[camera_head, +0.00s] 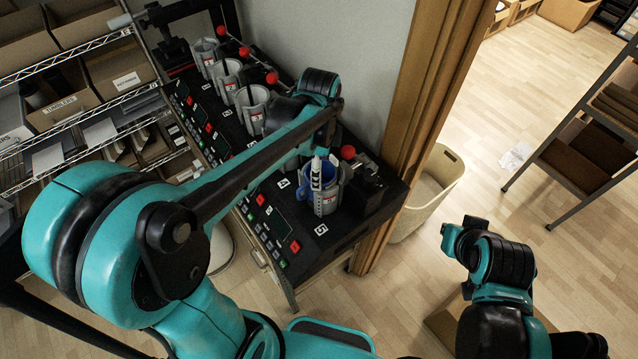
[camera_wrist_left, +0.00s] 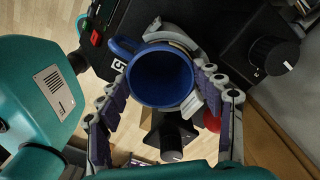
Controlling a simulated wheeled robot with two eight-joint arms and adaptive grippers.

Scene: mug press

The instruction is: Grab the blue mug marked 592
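The blue mug (camera_wrist_left: 161,76) sits in the grey holder of the press station marked 5 (camera_head: 321,229). I look down into its open top in the left wrist view, with its handle toward the upper left. In the head view only part of its blue side (camera_head: 302,184) shows behind my finger. No number on the mug is readable. My left gripper (camera_wrist_left: 166,85) is open, with one finger on each side of the mug; small gaps seem to remain, though contact lower down is hidden. In the head view it points down over the station (camera_head: 317,172).
A row of similar presses with grey holders (camera_head: 252,103) and red-knobbed levers (camera_head: 272,78) runs up the black bench. A wooden door frame (camera_head: 428,110) and a beige bin (camera_head: 430,190) stand right of it. Wire shelves with boxes (camera_head: 62,110) are at left.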

